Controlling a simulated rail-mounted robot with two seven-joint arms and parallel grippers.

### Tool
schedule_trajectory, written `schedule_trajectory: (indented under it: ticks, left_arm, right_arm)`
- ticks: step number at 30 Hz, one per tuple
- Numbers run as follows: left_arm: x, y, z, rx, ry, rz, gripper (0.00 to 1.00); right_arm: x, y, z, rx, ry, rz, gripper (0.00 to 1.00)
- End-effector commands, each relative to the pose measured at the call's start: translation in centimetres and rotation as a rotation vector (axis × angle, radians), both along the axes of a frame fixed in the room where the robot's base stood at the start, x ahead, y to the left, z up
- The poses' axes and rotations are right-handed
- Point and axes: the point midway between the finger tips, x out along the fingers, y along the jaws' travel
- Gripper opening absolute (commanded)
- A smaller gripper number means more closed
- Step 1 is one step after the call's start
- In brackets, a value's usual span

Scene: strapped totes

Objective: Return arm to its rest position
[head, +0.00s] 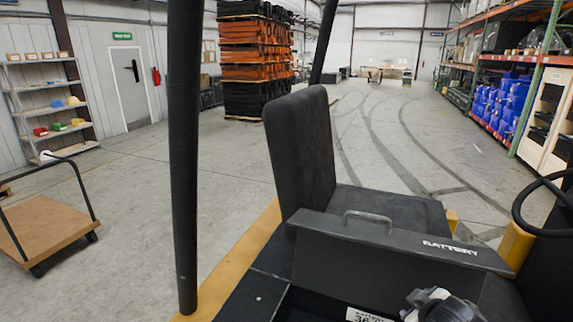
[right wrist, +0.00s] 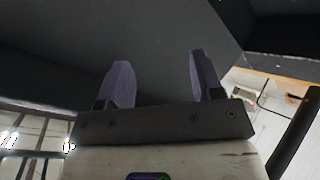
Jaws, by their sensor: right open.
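My right gripper (right wrist: 162,78) shows in the right wrist view with its two purple-grey fingers spread apart. Nothing is held between them. A dark, smooth surface lies behind the fingertips, and I cannot tell whether they touch it. In the head view, a white and black piece of my arm (head: 440,305) shows at the bottom edge, in front of the dark battery cover (head: 400,238). The cover carries a grey handle (head: 367,219) and the word BATTERY, and nothing grips the handle. My left gripper is in neither view.
A black seat (head: 305,150) stands behind the cover. A black post (head: 184,160) rises at the left and a steering wheel (head: 530,210) sits at the right. A cart (head: 45,225) stands at far left. Open floor (head: 230,180) lies between.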

Motion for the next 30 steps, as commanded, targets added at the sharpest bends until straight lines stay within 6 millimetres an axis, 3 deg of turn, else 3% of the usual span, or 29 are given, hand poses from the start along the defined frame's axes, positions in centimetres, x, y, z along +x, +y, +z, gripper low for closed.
schedule_trajectory:
  ticks: [1,5,11,17,24,30]
  left_arm:
    - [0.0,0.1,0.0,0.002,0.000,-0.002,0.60]
    - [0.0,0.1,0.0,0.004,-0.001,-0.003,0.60]
    - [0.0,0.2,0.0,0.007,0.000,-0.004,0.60]
    - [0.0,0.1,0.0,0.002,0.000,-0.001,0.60]
    - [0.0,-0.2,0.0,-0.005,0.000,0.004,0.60]
    - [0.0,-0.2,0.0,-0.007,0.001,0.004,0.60]
  right_arm:
    - [-0.8,1.6,0.5,-0.002,-0.053,0.040,0.60]
    - [-2.9,3.7,1.0,0.008,-0.156,0.080,0.60]
    - [-7.3,5.4,-1.1,0.110,-0.221,0.048,0.60]
    - [-13.8,5.6,-6.8,0.254,-0.152,-0.062,0.60]
    - [-22.7,5.7,-16.0,0.383,0.093,-0.202,0.60]
    - [-29.2,6.5,-21.4,0.420,0.278,-0.275,0.60]
